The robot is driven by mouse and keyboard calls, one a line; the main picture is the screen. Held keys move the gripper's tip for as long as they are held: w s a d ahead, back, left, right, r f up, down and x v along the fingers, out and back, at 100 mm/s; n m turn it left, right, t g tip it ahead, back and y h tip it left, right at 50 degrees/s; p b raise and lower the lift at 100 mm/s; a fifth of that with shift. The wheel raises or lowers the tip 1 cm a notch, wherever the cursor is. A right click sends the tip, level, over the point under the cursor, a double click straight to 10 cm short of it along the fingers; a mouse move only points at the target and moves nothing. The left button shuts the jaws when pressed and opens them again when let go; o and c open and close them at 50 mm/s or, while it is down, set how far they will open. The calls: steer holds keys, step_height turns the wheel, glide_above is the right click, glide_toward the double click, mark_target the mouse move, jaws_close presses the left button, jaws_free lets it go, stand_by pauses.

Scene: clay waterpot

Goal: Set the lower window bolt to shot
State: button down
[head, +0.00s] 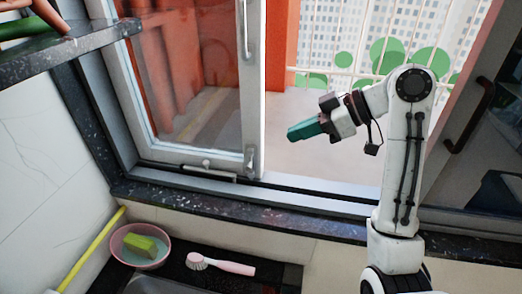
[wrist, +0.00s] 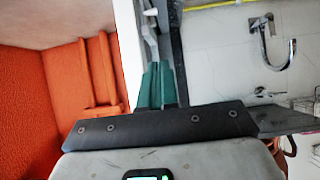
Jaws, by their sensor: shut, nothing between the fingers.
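The window sash (head: 200,75) stands swung open at the left of the opening in the head view. A slim metal bolt (head: 220,174) with a small knob (head: 206,163) lies along its bottom rail. I take this for the lower window bolt; its exact position is too small to tell. A lever-like fitting (head: 250,160) sits at the sash's lower corner. My gripper (head: 290,135), with green fingers, is shut and empty. It hangs in the opening to the right of the sash, apart from the bolt. The shut fingers also show in the wrist view (wrist: 157,82).
A dark stone sill (head: 230,210) runs below the window. In front lie a pink bowl (head: 140,262) with a green sponge (head: 143,243) and a pink brush (head: 222,264). A dark shelf (head: 75,48) juts in at upper left. A wall tap (wrist: 268,42) shows in the wrist view.

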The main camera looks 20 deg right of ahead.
steer(key=shift+w, duration=0.1)
steer(key=s+d+f+p+x, duration=0.1)
steer(key=f+p+x, duration=0.1)
steer(key=x, duration=1)
steer(key=shift+w+a+f+p, duration=0.2)
steer(key=shift+f+p, duration=0.2)
steer(key=shift+p, duration=0.15)
steer(key=shift+f+b, duration=0.95)
steer(key=shift+f, duration=0.55)
steer(key=shift+r, duration=0.1)
